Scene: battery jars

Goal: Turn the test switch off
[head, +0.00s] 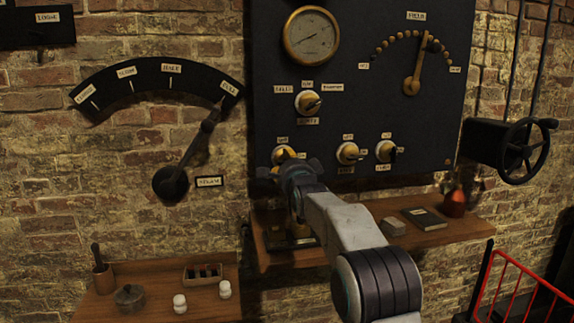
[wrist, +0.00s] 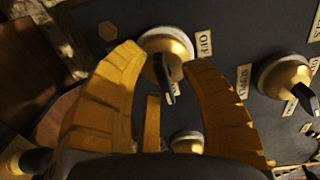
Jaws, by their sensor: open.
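My gripper (head: 290,168) is at the lower left of the dark panel, in front of the lower left brass rotary switch (head: 282,153). In the wrist view its two yellow fingers stand open, one on each side of a brass switch (wrist: 166,45) with a black lever. That lever points down in the wrist picture, away from the OFF label (wrist: 204,44) at its right. I see no clear contact between fingers and lever. The switch's own name label is not readable, so I cannot tell from it whether this is the test switch.
Neighbouring switches are the lower middle one (head: 348,152), the lower right one (head: 385,150) and the upper one (head: 308,102). A SUPPLY label (wrist: 243,81) sits beside the upper one in the wrist view. A wooden shelf (head: 460,232) juts out below the panel.

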